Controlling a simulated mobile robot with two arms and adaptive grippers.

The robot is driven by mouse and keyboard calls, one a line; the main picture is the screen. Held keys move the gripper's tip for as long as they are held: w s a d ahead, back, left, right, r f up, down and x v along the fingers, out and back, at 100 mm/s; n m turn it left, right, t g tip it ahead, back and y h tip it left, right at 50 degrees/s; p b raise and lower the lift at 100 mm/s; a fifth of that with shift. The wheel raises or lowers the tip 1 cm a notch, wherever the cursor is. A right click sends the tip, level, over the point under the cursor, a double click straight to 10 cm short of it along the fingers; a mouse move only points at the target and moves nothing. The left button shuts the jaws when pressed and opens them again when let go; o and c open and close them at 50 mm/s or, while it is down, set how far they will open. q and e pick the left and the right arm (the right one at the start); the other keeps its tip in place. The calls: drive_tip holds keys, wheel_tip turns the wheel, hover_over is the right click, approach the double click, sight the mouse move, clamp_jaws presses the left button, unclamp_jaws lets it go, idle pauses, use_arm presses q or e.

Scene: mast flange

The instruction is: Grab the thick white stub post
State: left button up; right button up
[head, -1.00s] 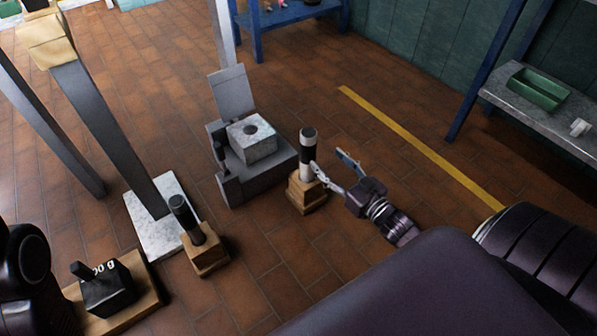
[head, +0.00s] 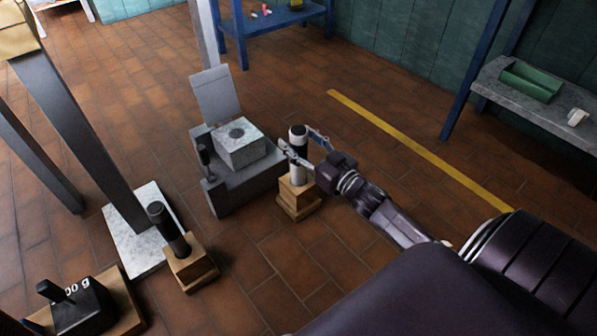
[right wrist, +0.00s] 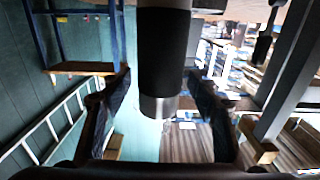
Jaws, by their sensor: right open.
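The thick white stub post (head: 298,174) stands upright on a stepped wooden block (head: 298,200) on the floor. It has a black band near its top and a pale end. My right gripper (head: 301,141) is open, with one finger on each side of the post's upper part. In the right wrist view the post's black band (right wrist: 163,50) lies between the two spread fingers (right wrist: 160,105). Gaps show on both sides there; whether a finger touches cannot be told. My left gripper is not in view.
A grey stand with a pale holed block (head: 240,150) is just left of the post. A dark post (head: 168,228) on a wooden base and a black weight (head: 75,305) are further left. A grey mast (head: 80,140) rises there. Floor right of the post is clear.

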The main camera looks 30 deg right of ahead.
clamp_jaws()
idle(0.5)
drive_tip(key=shift+r, duration=0.1)
